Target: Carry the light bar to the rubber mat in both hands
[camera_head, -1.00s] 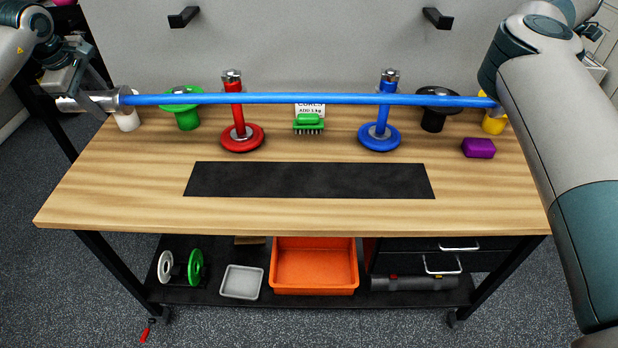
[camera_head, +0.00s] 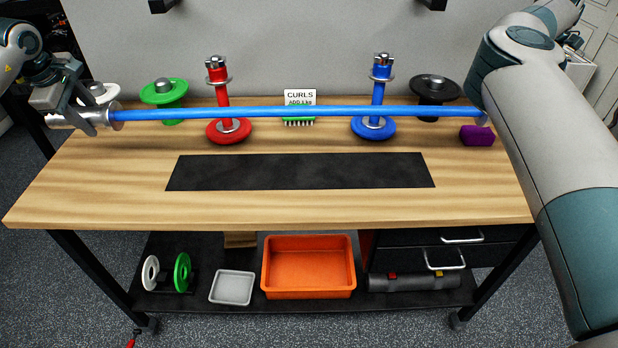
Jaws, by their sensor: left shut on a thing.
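The light bar (camera_head: 300,112), a long blue rod with silver ends, is held level above the back part of the wooden workbench. My left gripper (camera_head: 88,118) is shut on its left silver end. My right arm reaches to the bar's right end, but its forearm hides the right gripper, so its hold does not show. The black rubber mat (camera_head: 300,172) lies bare on the bench top, nearer the front than the bar in the view.
Behind the bar stand a red post (camera_head: 228,128), a blue post (camera_head: 375,125), green discs (camera_head: 164,92), black discs (camera_head: 434,90) and a "CURLS" card (camera_head: 300,97). A purple block (camera_head: 477,135) sits at right. The bench front (camera_head: 270,208) is clear.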

